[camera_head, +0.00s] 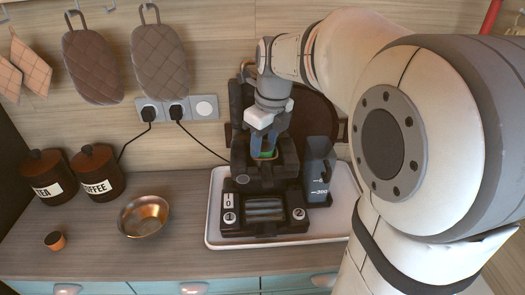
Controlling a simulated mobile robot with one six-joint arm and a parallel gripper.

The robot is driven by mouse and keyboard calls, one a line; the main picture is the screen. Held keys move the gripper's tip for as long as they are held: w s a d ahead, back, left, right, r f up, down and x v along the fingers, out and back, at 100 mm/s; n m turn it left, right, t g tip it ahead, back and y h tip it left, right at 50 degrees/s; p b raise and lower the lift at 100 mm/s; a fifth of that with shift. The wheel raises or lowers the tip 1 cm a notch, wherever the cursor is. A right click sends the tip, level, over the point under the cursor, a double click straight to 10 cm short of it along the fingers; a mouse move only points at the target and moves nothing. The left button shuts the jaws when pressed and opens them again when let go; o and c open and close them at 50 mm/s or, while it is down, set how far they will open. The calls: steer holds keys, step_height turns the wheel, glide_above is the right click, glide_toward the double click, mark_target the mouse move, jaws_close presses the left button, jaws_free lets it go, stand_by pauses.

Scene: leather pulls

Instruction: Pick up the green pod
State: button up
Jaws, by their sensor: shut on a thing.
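The green pod (266,154) shows as a small green patch at the top of the dark coffee machine (240,187). My gripper (264,147) points down over the machine, its fingers shut on the green pod. The fingers and the machine's dark parts hide much of the pod. I cannot tell whether the pod still touches the machine.
A copper bowl (144,216), an orange-and-dark pod (55,240), a tea canister (46,174) and a coffee canister (97,172) stand left. The front left counter is mostly clear.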

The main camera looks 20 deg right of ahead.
steer(key=shift+c, duration=1.3)
